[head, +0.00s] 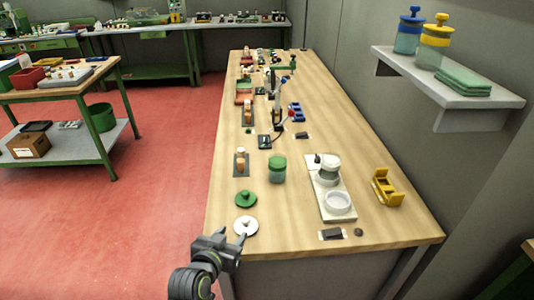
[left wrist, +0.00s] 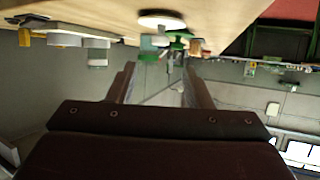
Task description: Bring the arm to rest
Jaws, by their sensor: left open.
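My left gripper (head: 231,238) is at the near left corner of the wooden table (head: 290,222), beside its edge. It is open and nothing shows between its fingers. In the left wrist view, its two fingers (left wrist: 158,85) stand apart with an empty gap. A white disc with a knob (head: 246,227) lies on the table just beyond the gripper, and a white disc (left wrist: 162,19) shows at the table edge in the left wrist view. A green disc with a knob (head: 245,198) lies behind it. My right gripper is not in view.
A green-lidded jar (head: 277,170) stands behind the discs. A white board (head: 321,205) holds a white-lidded jar (head: 328,171) and a white ring (head: 338,202). A yellow rack (head: 387,188) stands right. A wall shelf (head: 459,97) holds two jars. Red floor (head: 150,225) left is clear.

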